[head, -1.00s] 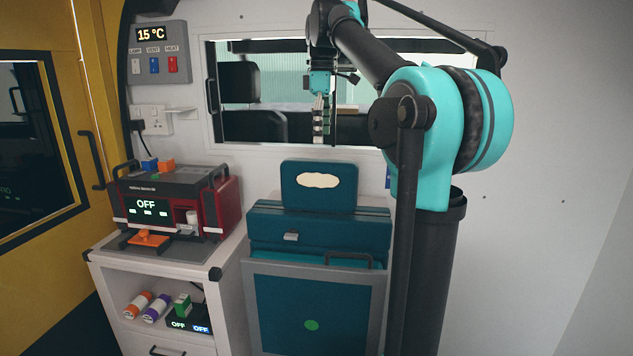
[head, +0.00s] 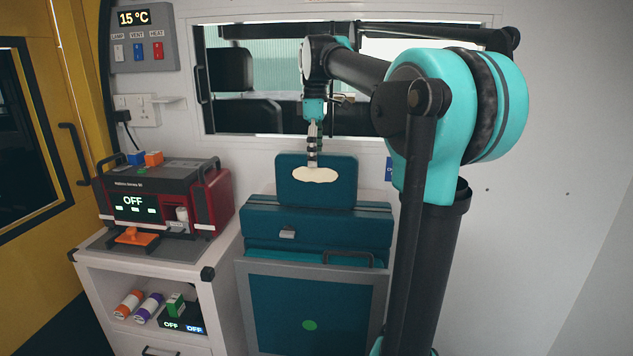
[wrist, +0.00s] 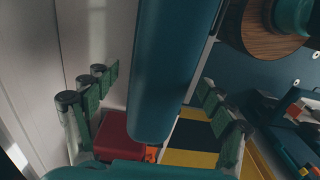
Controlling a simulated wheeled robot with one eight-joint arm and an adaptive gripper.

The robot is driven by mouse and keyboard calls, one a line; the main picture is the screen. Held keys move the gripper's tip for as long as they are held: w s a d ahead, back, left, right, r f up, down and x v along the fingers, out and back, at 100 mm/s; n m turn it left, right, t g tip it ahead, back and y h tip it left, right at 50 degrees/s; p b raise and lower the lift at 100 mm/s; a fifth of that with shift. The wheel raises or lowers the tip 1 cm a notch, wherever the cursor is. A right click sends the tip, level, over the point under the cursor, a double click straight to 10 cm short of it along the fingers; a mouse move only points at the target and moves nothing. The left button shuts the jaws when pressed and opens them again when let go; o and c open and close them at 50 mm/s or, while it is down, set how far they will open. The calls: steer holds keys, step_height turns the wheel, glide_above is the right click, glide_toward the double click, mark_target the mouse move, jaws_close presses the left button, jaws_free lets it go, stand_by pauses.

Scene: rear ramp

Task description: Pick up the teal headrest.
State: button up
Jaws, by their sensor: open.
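The teal headrest (head: 330,195) is an upright padded block with a cream oval patch on its front. It stands on top of the folded teal seat (head: 345,230) against the wall. My gripper (head: 312,158) points down at its top edge, with the fingertips overlapping its upper part in the head view. In the wrist view my open gripper (wrist: 158,105) has green-padded fingers on either side of the headrest (wrist: 175,65), with visible gaps. I cannot tell how deep the fingers reach around it.
A red and black device (head: 165,195) stands on a white cabinet (head: 215,290) to the left. A window (head: 260,80) lies behind my gripper. The wall to the right is bare. In the wrist view a round wooden-rimmed thing (wrist: 262,35) is at top right.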

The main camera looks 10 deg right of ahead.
steer(key=shift+s+d+f, duration=0.1)
steer(key=shift+f, duration=1.55)
steer(key=shift+s+d+f, duration=0.1)
steer(key=shift+f, duration=1.55)
steer(key=shift+c, duration=0.4)
steer(key=c, duration=1.8)
steer(key=shift+r, duration=0.15)
step_height(320, 180, up, 20)
steer(key=shift+f, duration=0.1)
step_height(320, 180, up, 9)
glide_above(316, 176)
steer(key=w, duration=0.3)
steer(key=shift+w+d, duration=0.15)
steer(key=shift+d, duration=0.2)
